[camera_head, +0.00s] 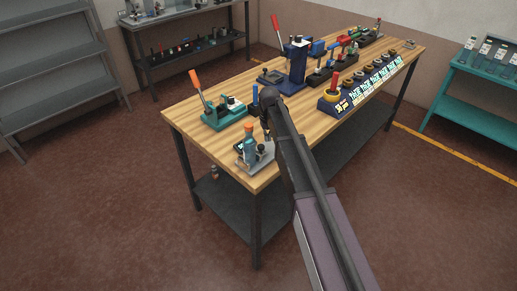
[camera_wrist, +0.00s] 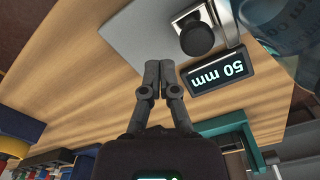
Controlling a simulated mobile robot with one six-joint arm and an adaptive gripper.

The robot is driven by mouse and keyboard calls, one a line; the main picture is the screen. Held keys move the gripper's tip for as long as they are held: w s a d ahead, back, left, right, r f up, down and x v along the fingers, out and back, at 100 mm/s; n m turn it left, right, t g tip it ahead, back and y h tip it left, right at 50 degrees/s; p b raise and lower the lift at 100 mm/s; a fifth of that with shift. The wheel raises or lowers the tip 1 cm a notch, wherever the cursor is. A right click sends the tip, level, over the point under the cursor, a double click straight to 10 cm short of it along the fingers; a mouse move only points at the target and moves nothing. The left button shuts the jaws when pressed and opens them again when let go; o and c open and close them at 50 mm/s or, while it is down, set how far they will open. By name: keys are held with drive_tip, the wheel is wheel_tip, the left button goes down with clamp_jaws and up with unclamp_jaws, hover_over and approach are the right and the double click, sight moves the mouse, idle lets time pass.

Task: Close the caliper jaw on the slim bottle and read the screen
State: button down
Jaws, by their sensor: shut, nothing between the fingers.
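The caliper stand (camera_head: 262,160) sits at the near corner of the wooden bench, with a light grey base plate. The bottle (camera_head: 248,138), bluish with an orange top, stands upright on it. Part of the translucent blue bottle (camera_wrist: 285,28) with lettering is cut off at the upper right. My gripper (camera_wrist: 159,68) is shut and empty beside the knob and screen. I cannot tell whether the jaw touches the bottle.
A teal press with an orange handle (camera_head: 222,115) and a blue press with a red handle (camera_head: 293,65) stand farther back on the bench (camera_head: 190,112). Bare wood lies left of the caliper.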

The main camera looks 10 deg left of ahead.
drive_tip(key=shift+r+p, duration=1.45)
drive_tip(key=shift+r, duration=0.2)
drive_tip(key=shift+d, duration=0.1)
drive_tip(key=s+d+m, duration=0.4)
drive_tip(key=s+d, duration=1.9)
drive_tip(key=s, duration=0.2)
drive_tip(key=shift+s, duration=0.35)
